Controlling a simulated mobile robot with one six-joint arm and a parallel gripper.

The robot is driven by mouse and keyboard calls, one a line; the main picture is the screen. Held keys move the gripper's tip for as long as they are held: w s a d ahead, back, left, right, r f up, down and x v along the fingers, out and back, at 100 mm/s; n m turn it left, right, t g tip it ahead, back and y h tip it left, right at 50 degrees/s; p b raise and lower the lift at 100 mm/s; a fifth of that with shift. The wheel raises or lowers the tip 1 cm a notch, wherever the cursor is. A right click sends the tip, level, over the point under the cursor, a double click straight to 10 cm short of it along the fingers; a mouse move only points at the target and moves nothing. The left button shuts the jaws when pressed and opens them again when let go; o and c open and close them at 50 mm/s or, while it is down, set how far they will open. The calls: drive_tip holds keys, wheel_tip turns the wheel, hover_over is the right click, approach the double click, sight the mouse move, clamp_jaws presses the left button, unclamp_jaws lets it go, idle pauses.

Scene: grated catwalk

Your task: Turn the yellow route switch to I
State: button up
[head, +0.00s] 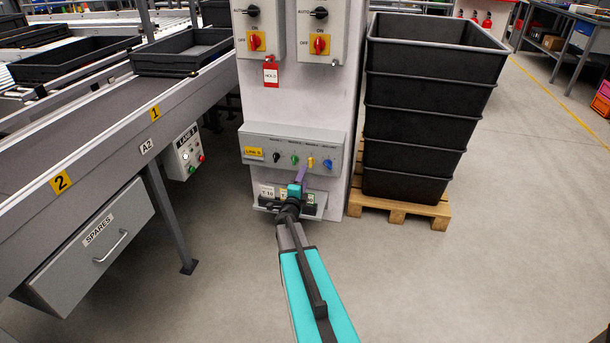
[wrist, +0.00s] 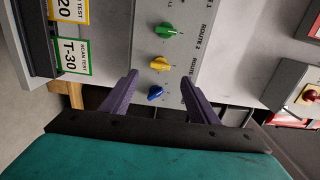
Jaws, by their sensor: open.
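The yellow route switch (head: 311,162) is a small knob on the grey control strip (head: 262,142) of the white cabinet. It also shows in the wrist view (wrist: 160,60), between the green knob (wrist: 169,29) and the blue knob (wrist: 155,92). Its position marks are too small to read. My gripper (head: 303,174) is in front of the strip, just below the knobs. In the wrist view its purple fingers (wrist: 159,77) are open and empty, with the yellow and blue knobs seen between them. The fingers appear apart from the yellow knob.
A black knob (head: 276,156) is at the strip's left end. Labelled cards, one reading T-30 (wrist: 73,56), sit below the strip. Rotary switches (head: 319,44) and a red hold tag (head: 270,75) are above. A conveyor stands left; stacked black crates (head: 425,100) stand right.

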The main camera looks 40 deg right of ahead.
drive_tip(key=shift+v, duration=2.45)
